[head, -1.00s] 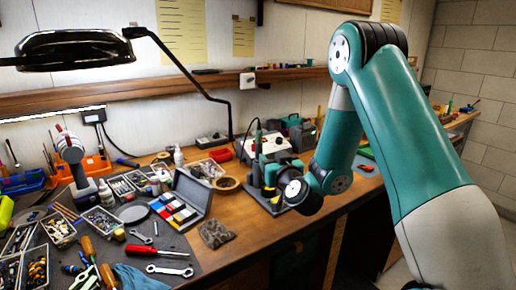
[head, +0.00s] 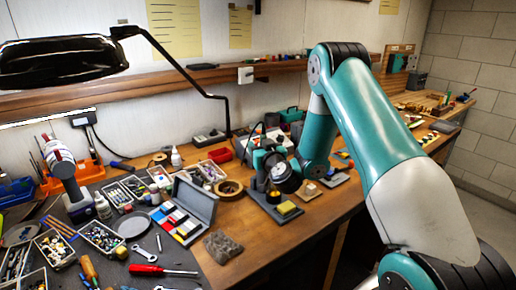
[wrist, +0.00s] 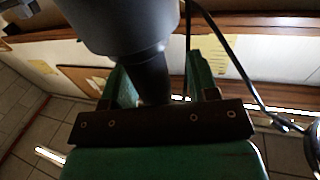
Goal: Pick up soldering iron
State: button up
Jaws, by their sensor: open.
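My gripper (head: 262,165) is at the soldering stand (head: 270,206) on the bench, low over its dark base with the yellow sponge (head: 287,209). In the wrist view my gripper (wrist: 160,80) is open, with green fingers either side of a dark grey tapering body (wrist: 150,75). That body looks like the soldering iron's handle, though I cannot tell for sure or see whether the fingers touch it. In the head view my wrist and gripper hide most of the iron; a thin black cable (head: 250,135) loops above it.
A roll of tape (head: 229,188) and an open grey case (head: 195,205) stand left of the stand. A grey rag (head: 222,247) lies in front. The black lamp arm (head: 180,70) reaches down behind. Small blocks (head: 308,190) lie just right of the stand.

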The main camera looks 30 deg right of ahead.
jog(key=shift+d, duration=0.1)
jog(key=c, duration=1)
jog(key=shift+o, duration=0.2)
jog(key=shift+r, duration=0.1)
notch_tip(320, 180, up, 20)
jog(key=p, duration=1.9)
jog(key=shift+p, duration=0.35)
